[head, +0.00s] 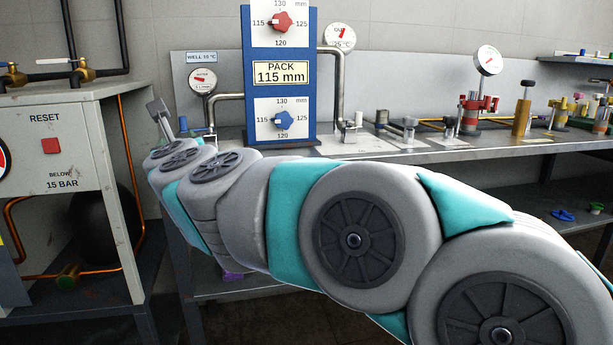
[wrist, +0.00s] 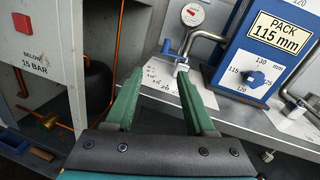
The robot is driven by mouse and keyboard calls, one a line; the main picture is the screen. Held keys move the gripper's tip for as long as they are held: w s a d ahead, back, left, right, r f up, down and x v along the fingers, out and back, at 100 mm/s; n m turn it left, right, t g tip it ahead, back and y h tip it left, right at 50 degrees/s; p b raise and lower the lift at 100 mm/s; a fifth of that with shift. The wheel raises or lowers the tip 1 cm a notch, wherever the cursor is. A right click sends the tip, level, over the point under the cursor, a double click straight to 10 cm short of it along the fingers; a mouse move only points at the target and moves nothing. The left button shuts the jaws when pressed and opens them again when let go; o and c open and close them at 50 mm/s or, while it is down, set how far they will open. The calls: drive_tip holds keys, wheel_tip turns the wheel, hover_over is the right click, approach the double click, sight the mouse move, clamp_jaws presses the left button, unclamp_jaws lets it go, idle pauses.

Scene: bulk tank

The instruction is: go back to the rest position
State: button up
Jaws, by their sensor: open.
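My gripper (head: 160,112) is at the far end of my arm in the head view, raised in front of the bench and left of the blue panel. In the wrist view its two green fingers (wrist: 158,88) stand apart with nothing held between them. Beyond the fingertips lies the grey bench top with a marked white sheet (wrist: 165,75). My arm reaches across the head view from the lower right and hides part of the bench front.
The blue panel (head: 250,106) with a red and a blue knob stands on the bench (head: 360,147). Gauges and pipes flank it. Several fittings, including a red clamp (head: 478,104), stand on the right. A grey cabinet (head: 65,190) with a red reset button is at left.

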drive_tip(key=s+d+f+n+g+h, duration=0.1)
drive_tip(key=s+d+f+n+g, duration=0.3)
drive_tip(key=s+d+f+n, duration=0.3)
drive_tip(key=s+d+f+n+g, duration=0.3)
drive_tip(key=s+d+f+n, duration=0.15)
drive_tip(key=f+n, duration=0.45)
drive_tip(key=s+d+f+n+g+h, duration=0.1)
drive_tip(key=s+d+f+n+g, duration=0.3)
drive_tip(key=s+d+f+n, duration=0.4)
drive_tip(key=s+d+f+n+g+h, duration=0.2)
drive_tip(key=s+d+f, duration=0.4)
drive_tip(key=s+d, duration=0.3)
drive_tip(key=s+d+f+n+g+h, duration=0.3)
drive_tip(key=s+d+f+g, duration=0.2)
drive_tip(key=s+d, duration=0.5)
drive_tip(key=shift+s+d+f, duration=0.25)
drive_tip(key=shift+d+f, duration=0.15)
drive_tip(key=shift+f, duration=0.2)
idle(3.1)
